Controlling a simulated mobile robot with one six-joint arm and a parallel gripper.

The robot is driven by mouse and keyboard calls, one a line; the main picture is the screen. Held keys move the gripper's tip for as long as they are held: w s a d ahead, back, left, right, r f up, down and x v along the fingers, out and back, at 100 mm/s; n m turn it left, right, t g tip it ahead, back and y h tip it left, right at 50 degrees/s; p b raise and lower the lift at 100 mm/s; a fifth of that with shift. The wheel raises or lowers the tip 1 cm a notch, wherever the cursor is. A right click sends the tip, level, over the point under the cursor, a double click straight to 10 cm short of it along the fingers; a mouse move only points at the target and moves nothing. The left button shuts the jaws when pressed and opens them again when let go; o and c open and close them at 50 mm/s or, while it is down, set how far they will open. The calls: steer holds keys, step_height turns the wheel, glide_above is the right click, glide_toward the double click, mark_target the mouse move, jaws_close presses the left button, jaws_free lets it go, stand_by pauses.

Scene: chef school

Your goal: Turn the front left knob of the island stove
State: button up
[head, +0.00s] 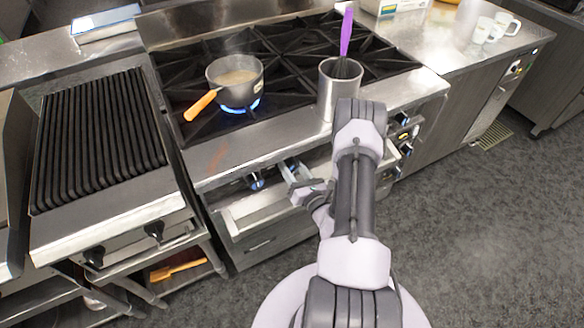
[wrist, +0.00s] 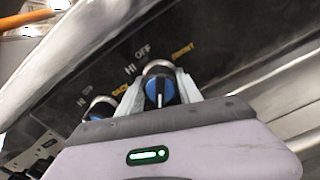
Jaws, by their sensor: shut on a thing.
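The island stove (head: 290,75) has a steel front panel with knobs. In the wrist view, a knob with a blue face and a pale pointer line (wrist: 159,91) sits under the yellow word FRONT, with OFF and HI printed near it. My gripper (wrist: 158,84) has a finger on either side of this knob and is shut on it. In the head view my gripper (head: 291,172) is at the stove's front panel, and the gripped knob is mostly hidden there. A second blue-faced knob (wrist: 101,108), beside the word BACK, is just left of my gripper; it also shows in the head view (head: 257,182).
A pot with an orange handle (head: 234,76) sits over a lit blue flame. A steel canister (head: 338,92) with a purple-handled utensil stands on the stove's front edge. A grill (head: 98,140) stands to the left. Grey floor (head: 480,230) is clear to the right.

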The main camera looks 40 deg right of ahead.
steer(key=shift+n, duration=1.2)
steer(key=shift+r+n, duration=0.1)
steer(key=shift+n, duration=0.2)
steer(key=o, duration=1.4)
steer(key=shift+c, duration=0.2)
